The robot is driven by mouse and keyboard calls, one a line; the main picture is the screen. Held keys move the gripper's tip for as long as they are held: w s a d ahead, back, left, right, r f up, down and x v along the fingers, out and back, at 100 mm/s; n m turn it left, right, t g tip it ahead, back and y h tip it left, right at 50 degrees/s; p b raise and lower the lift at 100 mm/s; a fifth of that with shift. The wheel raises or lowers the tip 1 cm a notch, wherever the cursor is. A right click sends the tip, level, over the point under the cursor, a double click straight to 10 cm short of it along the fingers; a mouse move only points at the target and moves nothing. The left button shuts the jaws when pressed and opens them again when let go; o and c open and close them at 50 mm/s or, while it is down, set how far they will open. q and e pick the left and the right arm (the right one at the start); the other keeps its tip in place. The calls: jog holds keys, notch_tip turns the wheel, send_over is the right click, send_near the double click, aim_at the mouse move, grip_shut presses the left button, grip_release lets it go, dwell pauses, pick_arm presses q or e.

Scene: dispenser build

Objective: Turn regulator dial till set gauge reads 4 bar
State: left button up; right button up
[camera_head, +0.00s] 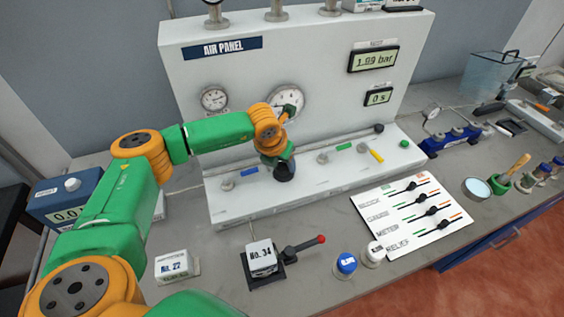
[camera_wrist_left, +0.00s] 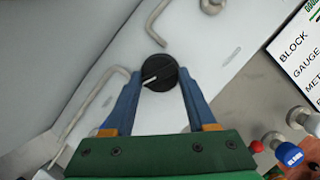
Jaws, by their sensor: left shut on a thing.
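The black regulator dial (camera_wrist_left: 158,73), with a white pointer line, sits between the blue fingers of my left gripper (camera_wrist_left: 159,82) in the left wrist view. The gripper is shut on it. In the head view my left gripper (camera_head: 283,162) reaches down to the dial (camera_head: 284,174) on the ledge of the white air panel (camera_head: 300,60). A large round gauge (camera_head: 294,96) behind my wrist is partly covered, and its needle cannot be read. A smaller gauge (camera_head: 214,98) is to its left. A digital display (camera_head: 374,58) seems to read 1.09 bar. My right gripper is not in view.
Green, blue and yellow valve handles (camera_head: 344,147) lie along the ledge. A blue meter box (camera_head: 65,200) is left.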

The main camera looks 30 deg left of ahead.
pick_arm(q)
jog(key=shift+a+f+m+h+b, duration=0.15)
jog(key=shift+m+h+b, duration=0.35)
jog(key=shift+m+b, duration=0.6)
jog(key=m+h+b, duration=0.1)
jog(key=m+b, duration=0.1)
jog(key=m, duration=0.1)
jog(key=shift+w+a+m, duration=0.1)
jog(key=shift+m, duration=0.2)
jog(key=m, duration=0.1)
jog(key=m+g+h+b, duration=0.1)
jog(key=m, duration=0.1)
jog(key=shift+w+a+h, duration=0.1)
jog(key=shift+a+h, duration=0.05)
jog(key=shift+h, duration=0.15)
jog(key=shift+w+r+m+g+h, duration=0.1)
jog(key=shift+m+g+h, duration=0.15)
jog(key=shift+m, duration=0.85)
jog(key=shift+w+r+m+g+h, duration=0.15)
jog(key=shift+m+g, duration=0.2)
jog(key=shift+m, duration=0.75)
jog(key=shift+s+a, duration=0.1)
jog(key=o, duration=1.4)
jog(key=shift+c, duration=0.2)
